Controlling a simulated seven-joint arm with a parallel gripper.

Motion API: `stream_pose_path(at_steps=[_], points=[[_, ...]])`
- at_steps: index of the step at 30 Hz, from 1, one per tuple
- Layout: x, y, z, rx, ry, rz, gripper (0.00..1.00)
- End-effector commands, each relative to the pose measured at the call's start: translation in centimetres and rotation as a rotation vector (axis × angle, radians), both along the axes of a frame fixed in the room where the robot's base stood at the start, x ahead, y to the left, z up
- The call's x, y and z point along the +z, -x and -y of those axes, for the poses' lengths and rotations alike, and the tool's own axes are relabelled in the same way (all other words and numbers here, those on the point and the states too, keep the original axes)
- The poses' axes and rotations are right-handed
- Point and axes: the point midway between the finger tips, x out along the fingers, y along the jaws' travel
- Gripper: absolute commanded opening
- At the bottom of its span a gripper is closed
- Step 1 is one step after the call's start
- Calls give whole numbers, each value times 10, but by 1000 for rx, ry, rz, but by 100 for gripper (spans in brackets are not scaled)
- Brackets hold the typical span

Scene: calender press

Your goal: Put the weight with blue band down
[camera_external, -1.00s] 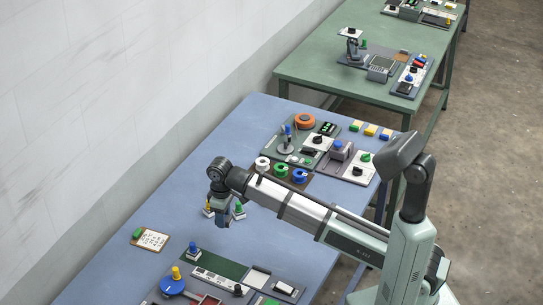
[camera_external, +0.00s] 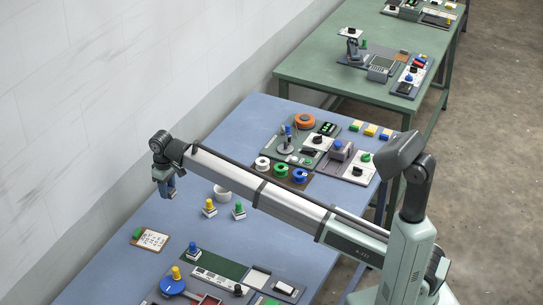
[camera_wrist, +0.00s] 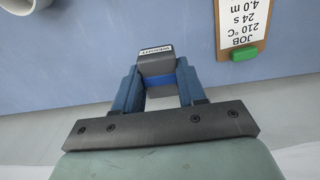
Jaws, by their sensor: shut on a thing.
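My gripper (camera_wrist: 158,80) is shut on the weight with blue band (camera_wrist: 155,60), a dark grey block with a white "WEIGHT" label on top and a blue band around it. The blue fingers clasp it from both sides. In the external view my gripper (camera_external: 168,190) hangs near the wall-side edge of the blue table (camera_external: 120,270). The weight is too small there to tell apart from the fingers. In the wrist view the weight appears in front of the blue tabletop, close to its edge; its height above it is unclear.
A job card on a clipboard (camera_external: 150,239) lies nearby. A white cup (camera_external: 222,192) and knobbed pieces, yellow (camera_external: 209,207) and green (camera_external: 239,210), stand to the right. Panels (camera_external: 217,267) crowd the front. The tabletop between the card and cup is clear.

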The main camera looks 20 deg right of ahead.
Motion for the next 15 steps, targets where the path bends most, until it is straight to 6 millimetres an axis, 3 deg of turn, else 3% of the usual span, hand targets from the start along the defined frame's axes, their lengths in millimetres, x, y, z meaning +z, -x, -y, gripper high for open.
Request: stream_pose_path(at_steps=[10, 15], points=[[-47, 1, 1, -4, 1, -1, 0], [-61, 1, 1, -4, 0, 0, 0]])
